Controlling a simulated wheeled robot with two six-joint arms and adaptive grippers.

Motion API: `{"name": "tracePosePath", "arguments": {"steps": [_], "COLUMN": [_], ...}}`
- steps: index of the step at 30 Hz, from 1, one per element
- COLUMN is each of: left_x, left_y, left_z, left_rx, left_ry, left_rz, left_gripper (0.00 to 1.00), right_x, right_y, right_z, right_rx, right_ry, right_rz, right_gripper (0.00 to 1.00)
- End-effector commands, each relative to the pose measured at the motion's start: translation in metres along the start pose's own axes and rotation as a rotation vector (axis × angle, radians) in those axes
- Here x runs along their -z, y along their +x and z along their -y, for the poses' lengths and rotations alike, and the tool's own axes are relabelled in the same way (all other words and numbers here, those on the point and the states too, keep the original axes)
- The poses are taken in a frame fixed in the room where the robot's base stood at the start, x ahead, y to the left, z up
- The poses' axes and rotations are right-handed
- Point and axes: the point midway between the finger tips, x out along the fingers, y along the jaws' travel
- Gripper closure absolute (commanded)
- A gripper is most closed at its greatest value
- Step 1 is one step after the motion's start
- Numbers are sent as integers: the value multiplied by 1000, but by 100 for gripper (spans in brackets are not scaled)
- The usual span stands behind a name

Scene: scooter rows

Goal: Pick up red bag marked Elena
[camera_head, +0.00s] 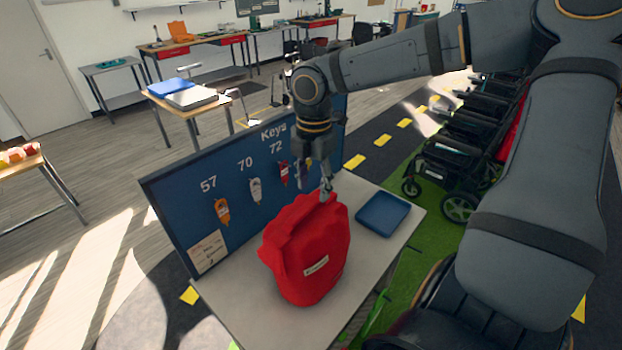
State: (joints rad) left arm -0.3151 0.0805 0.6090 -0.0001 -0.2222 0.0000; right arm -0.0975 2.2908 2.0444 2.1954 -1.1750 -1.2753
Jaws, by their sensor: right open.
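A red bag (303,262) stands upright on a small light table (243,308) in front of a blue key board (172,192). A small white label (316,267) is on its front, too small to read. My right gripper (326,194) is open and points down at the bag's top right edge, very close to it. I cannot tell whether the fingers touch the bag. My left gripper is not in view.
A blue tray (383,213) lies on the table right of the bag. The board carries several hanging key tags under numbers. Wheelchairs (458,170) stand on the green floor at right. A table with white and blue items (188,92) is behind.

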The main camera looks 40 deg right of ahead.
Motion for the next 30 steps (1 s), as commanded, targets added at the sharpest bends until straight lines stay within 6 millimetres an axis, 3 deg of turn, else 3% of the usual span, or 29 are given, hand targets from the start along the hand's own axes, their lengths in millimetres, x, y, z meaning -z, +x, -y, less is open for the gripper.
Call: {"name": "tracePosePath", "arguments": {"steps": [6, 11, 15, 22, 30], "left_x": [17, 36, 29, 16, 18], "left_y": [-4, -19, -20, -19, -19], "left_z": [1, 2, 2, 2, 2], "left_rx": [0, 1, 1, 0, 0], "left_ry": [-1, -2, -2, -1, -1], "left_rz": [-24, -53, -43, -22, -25], "left_gripper": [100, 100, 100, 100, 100], "right_x": [0, 0, 0, -1, -1], "right_y": [8, 34, 53, 57, 56], "right_z": [0, -3, -4, -4, -4], "right_rx": [2, 7, 2, 0, 0], "right_ry": [-1, -1, 0, 0, 0], "right_rz": [-1, -2, -2, 0, 0], "right_gripper": [53, 53, 53, 53, 88]}}
